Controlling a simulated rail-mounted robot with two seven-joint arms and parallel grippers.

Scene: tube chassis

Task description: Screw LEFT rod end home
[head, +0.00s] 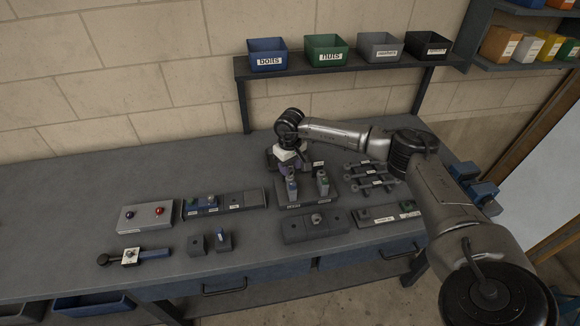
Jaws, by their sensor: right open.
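My right gripper (288,170) is open and points down over the back left of a dark stand (300,202) on the bench. Two upright pieces stand there: a left one (292,187) with a bluish part, right below the gripper, and a right one (322,182) with a green part. Whether the fingers touch the left piece is too small to tell. Several dark rods with round ends (371,178) lie side by side to the right of the stand. Which part is the left rod end I cannot tell. My left gripper is not in view.
A dark plate (315,227) lies in front of the stand. Labelled bins (267,55) sit on the back shelf. The bench's far left is clear.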

